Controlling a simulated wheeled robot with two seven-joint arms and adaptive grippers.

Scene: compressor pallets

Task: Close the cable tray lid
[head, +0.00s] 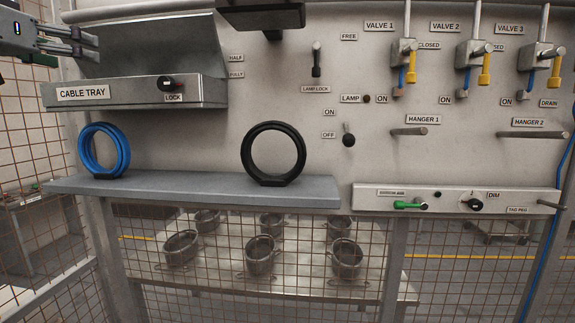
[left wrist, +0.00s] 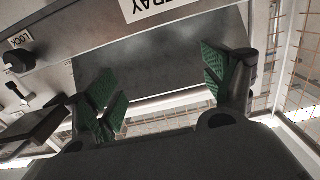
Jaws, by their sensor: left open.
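The grey metal cable tray (head: 130,92) is mounted on the panel at the upper left, with a "CABLE TRAY" label and a black lock knob (head: 166,84) on its front. Its lid (head: 150,45) stands raised and tilted back above the tray. My left gripper (head: 90,45) is at the lid's left side and appears open and empty. In the left wrist view the open fingers (left wrist: 165,85) have green pads, with the grey lid (left wrist: 160,60) seen between and beyond them. The lock knob also shows there (left wrist: 18,60). I cannot tell whether a finger touches the lid. My right gripper is not seen.
A grey shelf (head: 210,188) below carries a blue cable coil (head: 104,150) and a black coil (head: 273,153). A dark box (head: 262,14) juts out at the top, right of the lid. Valves, switches and hangers fill the right side. Wire mesh (head: 35,130) stands at the left.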

